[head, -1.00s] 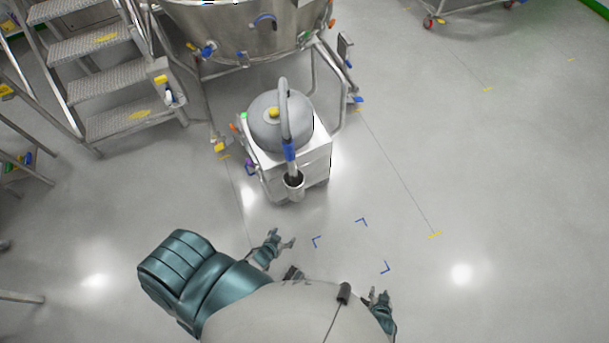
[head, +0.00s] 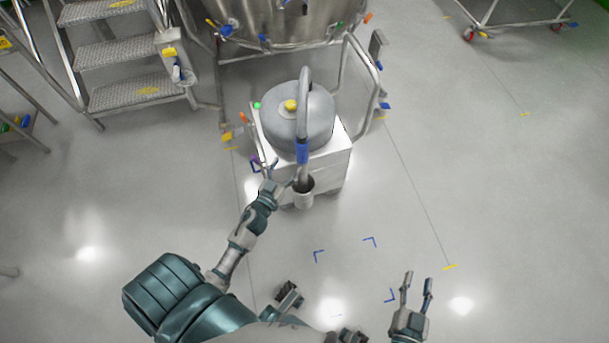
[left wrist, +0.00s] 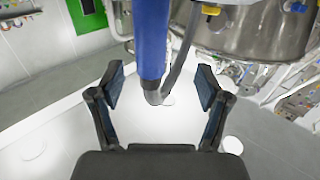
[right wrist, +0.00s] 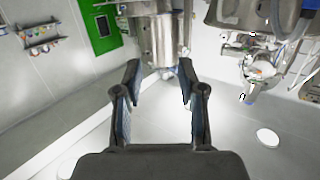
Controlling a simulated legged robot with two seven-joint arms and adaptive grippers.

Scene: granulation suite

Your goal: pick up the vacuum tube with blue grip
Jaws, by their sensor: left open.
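My left gripper (head: 282,174) is open, just left of the tube's lower part, close to the blue grip. In the left wrist view, the blue grip (left wrist: 153,40) appears between the two spread fingers (left wrist: 160,88), with no finger visibly closed on it. My right gripper (head: 417,286) is open and empty over the floor at right; it also shows open in the right wrist view (right wrist: 158,80).
Metal steps (head: 130,92) stand at left. A wheeled cart (head: 520,12) is at the upper right. The floor at right is clear.

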